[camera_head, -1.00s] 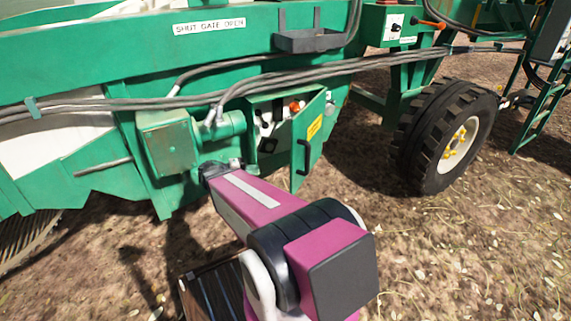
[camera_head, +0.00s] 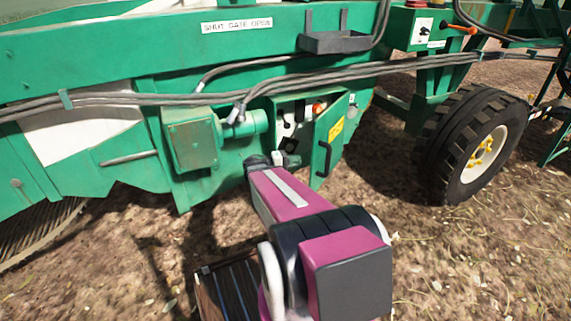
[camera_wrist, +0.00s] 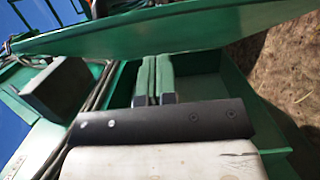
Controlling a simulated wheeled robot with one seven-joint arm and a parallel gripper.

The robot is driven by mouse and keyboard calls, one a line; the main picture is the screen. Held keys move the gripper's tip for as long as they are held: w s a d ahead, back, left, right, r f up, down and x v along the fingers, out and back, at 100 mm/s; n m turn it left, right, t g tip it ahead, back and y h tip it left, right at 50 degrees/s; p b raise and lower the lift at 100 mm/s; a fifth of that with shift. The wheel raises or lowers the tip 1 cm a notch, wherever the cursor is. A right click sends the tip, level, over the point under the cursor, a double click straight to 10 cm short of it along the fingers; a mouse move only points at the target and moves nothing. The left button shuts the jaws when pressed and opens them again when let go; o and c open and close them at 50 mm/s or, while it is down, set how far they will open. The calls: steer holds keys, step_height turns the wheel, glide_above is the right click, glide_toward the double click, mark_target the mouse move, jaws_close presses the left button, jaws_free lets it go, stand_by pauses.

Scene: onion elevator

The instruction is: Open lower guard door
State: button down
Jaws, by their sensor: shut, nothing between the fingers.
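The lower guard door (camera_head: 326,148) is a green panel with a yellow label and a black bar handle (camera_head: 324,158). It stands swung partly open at the right side of a green box. My gripper shows in the wrist view (camera_wrist: 152,78) with its two fingers together and nothing between them. A broad green panel (camera_wrist: 200,32), which looks like the door, crosses the top of the wrist view just beyond the fingertips. I cannot tell whether they touch it. In the head view, my wrist is at the box's lower front, left of the door, and the fingers are hard to make out.
Inside the box are pale fittings and an orange-red knob (camera_head: 318,108). A green motor housing (camera_head: 192,140) stands to the left. Grey cables (camera_head: 150,98) run above. A large black wheel (camera_head: 470,145) is at the right. Bare soil lies in front.

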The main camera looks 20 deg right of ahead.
steer(key=shift+s+d, duration=1.4)
steer(key=shift+s, duration=0.4)
